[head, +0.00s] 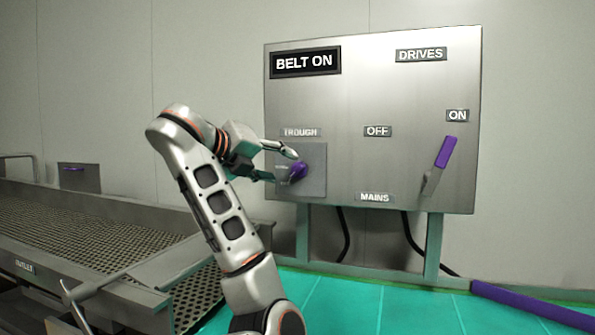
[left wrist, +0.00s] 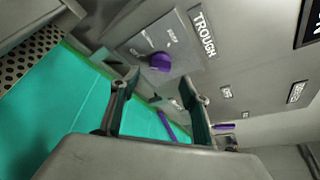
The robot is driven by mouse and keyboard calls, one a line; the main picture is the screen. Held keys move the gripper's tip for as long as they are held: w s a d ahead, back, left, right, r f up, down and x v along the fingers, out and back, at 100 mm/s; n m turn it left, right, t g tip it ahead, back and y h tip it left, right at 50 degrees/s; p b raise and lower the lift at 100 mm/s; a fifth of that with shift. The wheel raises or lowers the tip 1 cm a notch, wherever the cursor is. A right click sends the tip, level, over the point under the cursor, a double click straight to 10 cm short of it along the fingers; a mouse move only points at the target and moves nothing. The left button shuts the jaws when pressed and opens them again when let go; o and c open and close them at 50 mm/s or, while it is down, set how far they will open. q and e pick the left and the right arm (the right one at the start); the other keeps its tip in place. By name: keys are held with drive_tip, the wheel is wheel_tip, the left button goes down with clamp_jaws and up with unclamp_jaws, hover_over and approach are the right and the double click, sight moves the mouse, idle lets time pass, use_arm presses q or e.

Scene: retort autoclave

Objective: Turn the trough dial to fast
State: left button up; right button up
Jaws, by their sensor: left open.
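The trough dial is a purple knob (head: 298,171) on a grey square plate (head: 316,181) under the TROUGH label, at the lower left of the steel drive panel (head: 374,85). My left gripper (head: 291,165) is open, its fingers pointing at the knob from the left. In the left wrist view the knob (left wrist: 160,62) lies beyond the open fingers (left wrist: 160,93), with nothing between them. Small markings (left wrist: 171,37) surround the knob, too small to read surely. In the head view the fingers hide part of the plate. My right gripper is in neither view.
A mains lever with a purple handle (head: 446,152) stands by the ON label at the panel's right. A BELT ON display (head: 305,62) is at the top left. A perforated conveyor trough (head: 100,237) runs along the left. A purple bar (head: 530,304) lies at the lower right.

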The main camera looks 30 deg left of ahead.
sight(295, 170)
use_arm(q)
drive_tip(key=shift+x, duration=3.5)
drive_tip(key=c, duration=1.1)
